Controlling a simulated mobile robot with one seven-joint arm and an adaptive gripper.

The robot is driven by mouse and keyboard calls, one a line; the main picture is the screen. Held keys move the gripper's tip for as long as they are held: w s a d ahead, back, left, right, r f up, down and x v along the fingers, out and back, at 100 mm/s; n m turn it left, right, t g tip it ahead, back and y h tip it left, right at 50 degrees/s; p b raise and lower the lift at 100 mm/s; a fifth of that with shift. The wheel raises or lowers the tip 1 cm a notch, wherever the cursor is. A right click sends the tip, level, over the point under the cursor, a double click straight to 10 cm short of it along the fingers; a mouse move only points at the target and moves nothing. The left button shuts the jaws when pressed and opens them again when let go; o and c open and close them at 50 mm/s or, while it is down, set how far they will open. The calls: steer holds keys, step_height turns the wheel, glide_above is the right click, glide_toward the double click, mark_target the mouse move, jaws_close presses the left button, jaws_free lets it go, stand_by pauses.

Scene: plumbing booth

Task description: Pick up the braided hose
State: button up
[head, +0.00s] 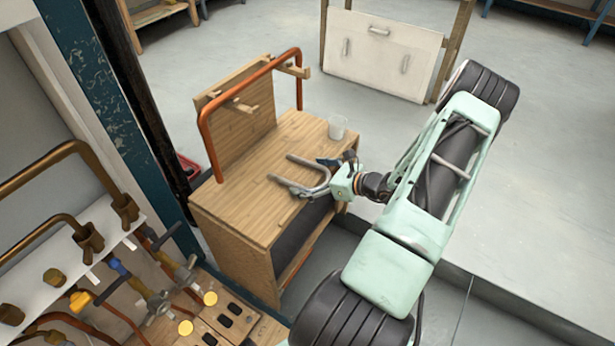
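A white cup (337,128) stands behind my gripper on the cabinet top (240,200). An upright wooden board (240,125) with a bent copper pipe (250,78) stands at the back left. Pipes and valves (150,295) fill the lower left. The floor at right is clear.

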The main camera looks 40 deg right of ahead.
steer(key=c, duration=0.9)
steer(key=shift+r, duration=0.1)
steer(key=shift+r, duration=0.2)
steer(key=r, duration=0.1)
steer(key=r+p, duration=0.1)
steer(key=r, duration=0.1)
steer(key=shift+s+a+r+p, duration=0.15)
steer(key=shift+a+r+p, duration=0.05)
steer(key=shift+r+p, duration=0.1)
steer(key=s+a+r, duration=0.1)
steer(key=r, duration=0.1)
steer(key=s+a+r+p, duration=0.1)
steer(key=r, duration=0.1)
steer(key=s+a+r+p, duration=0.1)
steer(key=a+r, duration=0.1)
steer(key=s+a+r, duration=0.1)
steer(key=a, duration=0.1)
steer(key=s+a+r+p, duration=0.1)
steer(key=s+a, duration=0.1)
steer(key=s+a+r, duration=0.1)
steer(key=s+a, duration=0.1)
steer(key=shift+s+a+p, duration=0.15)
steer(key=shift+a+p, duration=0.2)
steer(key=shift+p, duration=0.05)
